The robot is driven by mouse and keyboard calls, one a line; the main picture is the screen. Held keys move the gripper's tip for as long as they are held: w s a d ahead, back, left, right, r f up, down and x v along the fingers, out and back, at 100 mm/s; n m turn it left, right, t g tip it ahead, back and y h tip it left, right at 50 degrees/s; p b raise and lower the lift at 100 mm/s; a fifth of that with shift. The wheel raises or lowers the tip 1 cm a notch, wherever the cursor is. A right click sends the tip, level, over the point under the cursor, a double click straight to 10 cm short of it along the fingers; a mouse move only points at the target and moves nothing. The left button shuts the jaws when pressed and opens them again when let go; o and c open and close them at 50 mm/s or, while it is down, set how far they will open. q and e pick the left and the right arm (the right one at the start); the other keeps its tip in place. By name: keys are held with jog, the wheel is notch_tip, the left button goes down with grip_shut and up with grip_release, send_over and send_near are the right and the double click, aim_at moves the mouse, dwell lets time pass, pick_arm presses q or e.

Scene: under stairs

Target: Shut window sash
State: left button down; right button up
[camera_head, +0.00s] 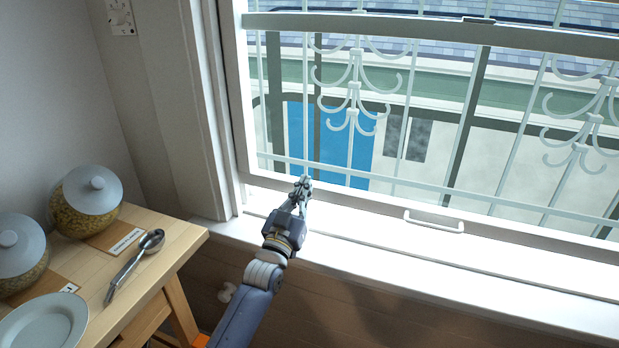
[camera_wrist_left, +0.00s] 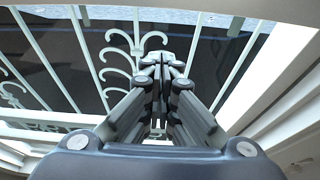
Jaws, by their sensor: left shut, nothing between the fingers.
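The window sash (camera_head: 375,203) is a white frame low in the window, its bottom rail close above the sill (camera_head: 400,262). A white pull handle (camera_head: 434,222) sits on this rail, right of my gripper. The meeting rail (camera_head: 420,27) with a small latch crosses the top. My left gripper (camera_head: 304,182) is shut and empty, its tips overlapping the rail near its left end; I cannot tell if they touch it. In the left wrist view the closed fingers (camera_wrist_left: 166,66) point towards the window bars. My right gripper is not in view.
White scrolled bars (camera_head: 352,85) stand outside the window. At left a wooden table (camera_head: 170,250) holds two lidded jars (camera_head: 88,200), a metal spoon (camera_head: 135,265) and a pale plate (camera_head: 45,325). The sill right of my arm is clear.

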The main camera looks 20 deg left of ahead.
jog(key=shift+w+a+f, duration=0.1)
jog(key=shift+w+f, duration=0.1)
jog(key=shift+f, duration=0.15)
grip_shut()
pick_arm(q)
jog(key=v, duration=0.5)
jog(key=shift+s+a+f, duration=0.1)
jog(key=shift+f, duration=0.05)
jog(key=shift+f, duration=0.1)
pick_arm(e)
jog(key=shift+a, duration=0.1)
